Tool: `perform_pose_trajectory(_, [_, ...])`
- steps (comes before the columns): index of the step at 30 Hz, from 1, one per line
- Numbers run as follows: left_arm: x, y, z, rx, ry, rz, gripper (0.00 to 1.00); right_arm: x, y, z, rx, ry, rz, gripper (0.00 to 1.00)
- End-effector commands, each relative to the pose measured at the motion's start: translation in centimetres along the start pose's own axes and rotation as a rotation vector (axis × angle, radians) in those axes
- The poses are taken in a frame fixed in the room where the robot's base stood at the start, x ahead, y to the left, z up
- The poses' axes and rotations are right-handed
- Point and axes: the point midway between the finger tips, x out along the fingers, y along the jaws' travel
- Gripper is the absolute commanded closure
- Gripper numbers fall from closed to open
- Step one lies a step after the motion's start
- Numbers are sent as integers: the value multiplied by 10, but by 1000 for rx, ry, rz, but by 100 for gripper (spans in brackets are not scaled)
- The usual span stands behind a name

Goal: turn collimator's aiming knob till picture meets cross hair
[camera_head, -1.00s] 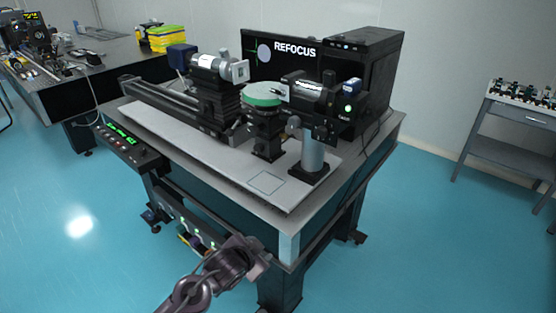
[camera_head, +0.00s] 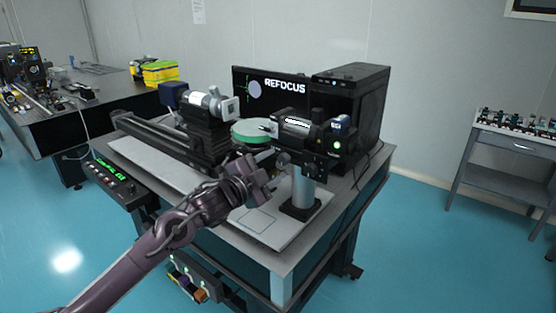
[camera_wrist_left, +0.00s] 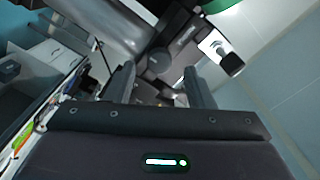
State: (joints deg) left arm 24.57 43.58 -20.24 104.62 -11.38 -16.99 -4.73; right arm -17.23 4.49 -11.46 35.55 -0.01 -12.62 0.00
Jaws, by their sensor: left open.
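My left gripper (camera_head: 266,184) is open and empty in the head view, in front of and a little below the black optical instrument (camera_head: 297,130) on its grey post (camera_head: 303,186). That instrument seems to be the collimator. In the left wrist view, a dark round knob (camera_wrist_left: 159,62) shows beyond and between the open fingers (camera_wrist_left: 160,86), apart from them. A small round knob (camera_head: 283,158) also shows on the instrument's near side. The black screen (camera_head: 290,100) reads REFOCUS, with a pale disc and a green cross hair at its left; they look off-centre. My right gripper is out of view.
A green-rimmed round stage (camera_head: 253,132) stands left of the instrument. A second barrel unit (camera_head: 207,103) sits on the long rail. A control box (camera_head: 118,182) is at the table's left edge. The grey breadboard (camera_head: 225,215) has bare room in front.

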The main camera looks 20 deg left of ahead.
Motion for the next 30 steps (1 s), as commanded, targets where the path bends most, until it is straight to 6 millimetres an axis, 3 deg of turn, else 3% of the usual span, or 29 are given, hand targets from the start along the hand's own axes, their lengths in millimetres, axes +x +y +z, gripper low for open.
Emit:
perform_pose_trajectory(6, [24, 0, 0, -2, -1, 0, 51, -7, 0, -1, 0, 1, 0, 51])
perform_pose_trajectory(16, [28, 1, 0, 0, -1, 1, 51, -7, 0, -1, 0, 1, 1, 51])
perform_pose_trajectory(26, [27, 1, 0, 0, -2, 1, 95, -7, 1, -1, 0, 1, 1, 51])
perform_pose_trajectory(30, [27, 1, 0, -4, -2, 1, 96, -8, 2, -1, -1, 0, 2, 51])
